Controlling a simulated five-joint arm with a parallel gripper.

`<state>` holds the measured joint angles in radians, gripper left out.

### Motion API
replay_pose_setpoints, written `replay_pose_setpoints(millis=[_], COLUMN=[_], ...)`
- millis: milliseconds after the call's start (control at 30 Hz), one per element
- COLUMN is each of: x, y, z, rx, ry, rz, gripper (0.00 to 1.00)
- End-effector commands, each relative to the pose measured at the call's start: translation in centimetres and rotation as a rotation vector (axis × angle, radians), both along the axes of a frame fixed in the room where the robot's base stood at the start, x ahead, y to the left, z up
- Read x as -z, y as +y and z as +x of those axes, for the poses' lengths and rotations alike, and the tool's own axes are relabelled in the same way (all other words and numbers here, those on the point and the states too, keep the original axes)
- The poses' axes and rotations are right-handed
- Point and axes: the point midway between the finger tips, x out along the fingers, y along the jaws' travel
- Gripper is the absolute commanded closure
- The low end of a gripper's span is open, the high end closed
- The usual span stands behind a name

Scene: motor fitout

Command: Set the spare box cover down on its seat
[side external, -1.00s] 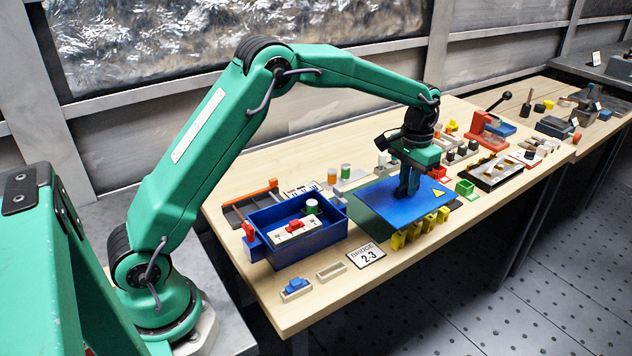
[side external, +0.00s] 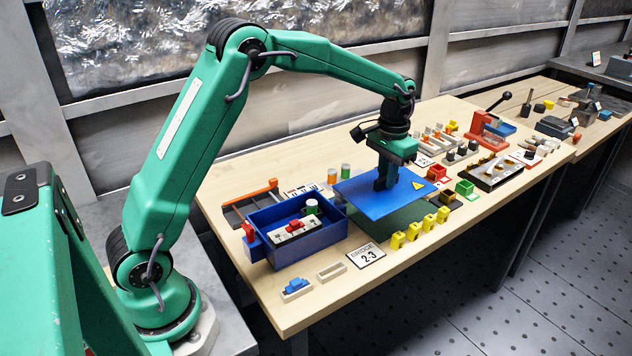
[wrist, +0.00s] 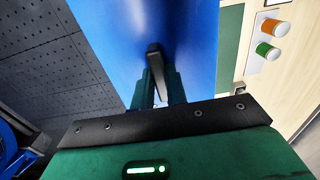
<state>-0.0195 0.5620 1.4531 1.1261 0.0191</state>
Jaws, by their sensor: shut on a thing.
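The box cover (side external: 362,198) is a flat blue plate with a yellow warning triangle. My gripper (side external: 385,182) is shut on the dark handle at its middle. The cover hangs roughly level above the green mat (side external: 392,228), apart from it. In the wrist view the cover (wrist: 120,30) spreads out beyond my gripper (wrist: 158,82), with the dark handle (wrist: 154,60) between the fingers. An open blue box (side external: 315,246) stands to the left of the cover, with a white block and a red part inside. I cannot tell which place is the seat.
Several yellow clips (side external: 414,232) stand along the mat's front edge. A red box (side external: 437,173) is at right.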

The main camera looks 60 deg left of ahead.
Motion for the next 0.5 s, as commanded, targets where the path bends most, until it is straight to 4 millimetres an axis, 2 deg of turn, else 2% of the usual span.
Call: replay_pose_setpoints(millis=[200, 500], x=[-1.1, -1.6], y=[3.4, 7.0], z=[-4.1, -10.5], rx=[-0.004, -0.004], ry=[-0.003, -0.003], rz=[0.0, 0.001], gripper=[1.0, 1.0])
